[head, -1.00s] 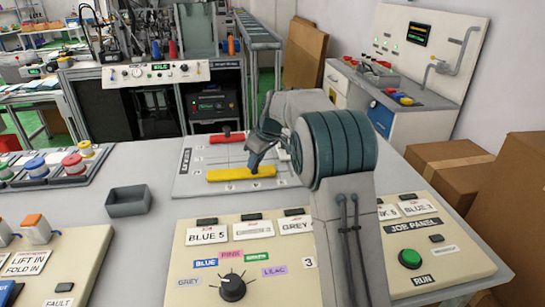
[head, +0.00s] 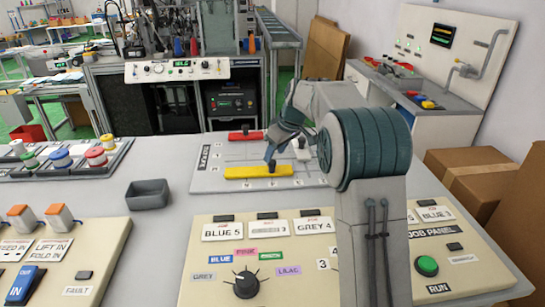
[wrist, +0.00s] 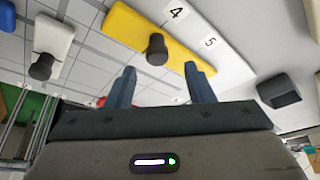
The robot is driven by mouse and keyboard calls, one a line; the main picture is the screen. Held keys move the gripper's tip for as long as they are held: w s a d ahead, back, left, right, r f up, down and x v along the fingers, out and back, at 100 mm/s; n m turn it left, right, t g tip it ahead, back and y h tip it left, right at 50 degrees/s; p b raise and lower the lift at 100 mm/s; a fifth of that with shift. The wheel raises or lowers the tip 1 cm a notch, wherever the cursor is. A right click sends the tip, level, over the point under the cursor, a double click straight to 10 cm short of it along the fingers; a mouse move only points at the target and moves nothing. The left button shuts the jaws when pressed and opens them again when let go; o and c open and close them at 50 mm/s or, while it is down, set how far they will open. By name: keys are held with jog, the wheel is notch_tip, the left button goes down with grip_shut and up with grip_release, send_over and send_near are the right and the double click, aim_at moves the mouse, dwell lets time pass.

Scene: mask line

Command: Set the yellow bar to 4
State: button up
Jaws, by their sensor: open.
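The yellow bar (head: 258,171) lies along the near edge of a white slider board (head: 205,184) and carries a black knob. It also shows in the wrist view (wrist: 185,50), with printed labels 4 (wrist: 175,13) and 5 (wrist: 210,42) beside its edge. Which number the bar is set to I cannot tell. My gripper (head: 269,155) is just above the yellow bar, by its knob. In the wrist view my gripper (wrist: 160,68) is open and empty, its fingers apart and the knob (wrist: 156,50) beyond the gap between their tips.
A red bar (head: 245,136) lies at the board's far side, and a white bar (wrist: 52,40) with a black knob lies left of the yellow one in the wrist view. A grey bin (head: 147,194) stands left of the board. Control panels (head: 200,275) fill the near side.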

jog(key=p+v, duration=0.1)
jog(key=v, duration=0.9)
jog(key=shift+r, duration=0.1)
jog(key=s+d+r+m+h+p, duration=0.1)
jog(key=s+r+m+p, duration=0.15)
jog(key=s, duration=0.75)
jog(key=s+d+r+m+h+p, duration=0.1)
jog(key=s+r+m+p, duration=0.2)
jog(key=s, duration=0.6)
jog(key=s+d+f+m+p, duration=0.1)
jog(key=s+f+m+p, duration=0.1)
jog(key=s, duration=0.6)
jog(key=s+d+f+m+h+p, duration=0.1)
jog(key=s+f+p, duration=0.2)
jog(key=s, duration=0.6)
jog(key=shift+m+p, duration=0.35)
